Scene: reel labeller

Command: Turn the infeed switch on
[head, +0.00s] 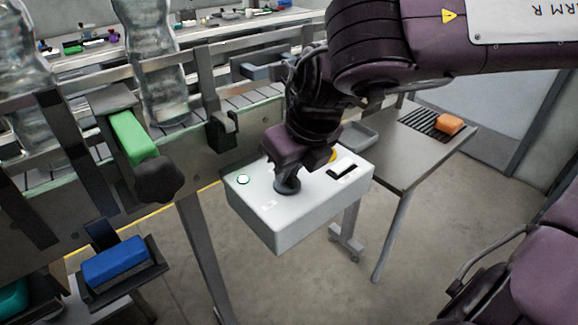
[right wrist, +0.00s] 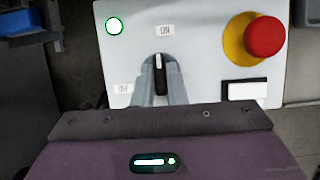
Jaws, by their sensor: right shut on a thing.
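The white control box (head: 285,228) stands in the middle of the head view; its top (right wrist: 205,55) fills the upper right wrist view. The infeed switch (right wrist: 158,66) is a black rotary knob with a white mark pointing up, toward a label (right wrist: 165,30) that seems to read ON. A second label (right wrist: 122,89) lies lower left of the knob, too small to read surely. My right gripper (head: 287,180) is shut on the knob, one finger (right wrist: 174,84) on each side. A green-ringed white lamp (right wrist: 114,26) looks lit. My left gripper is not in view.
A red emergency button (right wrist: 266,36) on a yellow ring and a black-and-white panel piece (head: 343,171) share the box top. The conveyor rail with bottles (head: 160,70) runs at left. A side table (head: 405,150) with an orange block (head: 449,124) stands at right.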

